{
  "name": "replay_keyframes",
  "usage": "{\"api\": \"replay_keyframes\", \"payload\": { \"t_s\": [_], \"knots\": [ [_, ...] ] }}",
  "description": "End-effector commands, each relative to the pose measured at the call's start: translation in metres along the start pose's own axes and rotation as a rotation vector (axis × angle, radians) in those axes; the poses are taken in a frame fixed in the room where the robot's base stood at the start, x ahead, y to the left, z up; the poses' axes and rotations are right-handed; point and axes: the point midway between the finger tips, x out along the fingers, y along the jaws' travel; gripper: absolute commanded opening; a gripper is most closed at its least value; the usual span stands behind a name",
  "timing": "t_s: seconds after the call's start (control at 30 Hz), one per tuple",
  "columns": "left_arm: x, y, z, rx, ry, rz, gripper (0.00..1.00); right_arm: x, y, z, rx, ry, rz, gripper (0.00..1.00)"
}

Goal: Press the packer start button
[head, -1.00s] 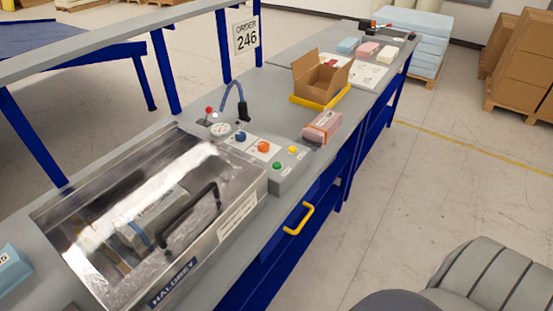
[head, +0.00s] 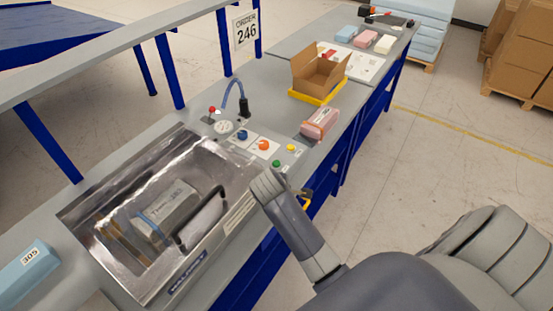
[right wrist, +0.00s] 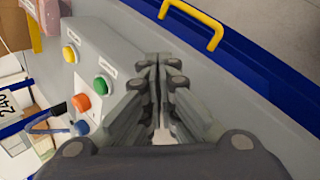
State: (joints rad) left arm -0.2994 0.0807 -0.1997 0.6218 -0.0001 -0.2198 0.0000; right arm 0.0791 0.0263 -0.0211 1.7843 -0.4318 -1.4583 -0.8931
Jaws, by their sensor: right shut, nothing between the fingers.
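The packer (head: 228,222) is a metal box with a clear lid and black handle, with a wrapped grey bundle (head: 172,208) inside. Its grey control panel (head: 290,164) carries blue (head: 242,135), orange (head: 263,145), yellow (head: 291,148) and green (head: 277,163) buttons; their small labels are unreadable. In the right wrist view, the green button (right wrist: 103,85) is left of my right gripper (right wrist: 158,62). This gripper is shut, empty and apart from the button, beside the panel. In the head view, my right arm largely hides it. My left gripper is out of view.
A yellow handle (right wrist: 205,30) juts from the bench front near my right gripper. A pink bundle (head: 320,122) lies beyond the panel. An open carton (head: 318,72) stands on a yellow tray. A red-knobbed lever (head: 212,110) stands behind the panel.

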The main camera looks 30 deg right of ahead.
Motion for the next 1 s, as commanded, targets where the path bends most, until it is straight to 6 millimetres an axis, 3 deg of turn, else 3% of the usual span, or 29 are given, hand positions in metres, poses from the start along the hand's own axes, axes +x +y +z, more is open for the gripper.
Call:
{"api": "replay_keyframes", "payload": {
  "t_s": [0.03,0.2,0.3,0.4,0.57,1.0],
  "knots": [
    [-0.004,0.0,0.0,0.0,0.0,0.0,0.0,-0.006,0.032,-0.006,-0.059,-0.023,0.031,0.0],
    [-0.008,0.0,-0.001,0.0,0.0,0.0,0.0,-0.026,0.109,-0.011,-0.269,-0.126,0.088,0.0],
    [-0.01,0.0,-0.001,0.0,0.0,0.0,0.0,-0.038,0.14,-0.013,-0.36,-0.172,0.099,0.0],
    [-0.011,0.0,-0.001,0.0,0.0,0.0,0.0,-0.046,0.158,-0.013,-0.418,-0.203,0.102,0.0],
    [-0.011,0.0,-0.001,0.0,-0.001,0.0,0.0,-0.05,0.167,-0.013,-0.452,-0.22,0.102,0.0],
    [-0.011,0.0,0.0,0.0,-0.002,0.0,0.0,-0.042,0.161,-0.014,-0.452,-0.219,0.101,0.0]
  ]
}}
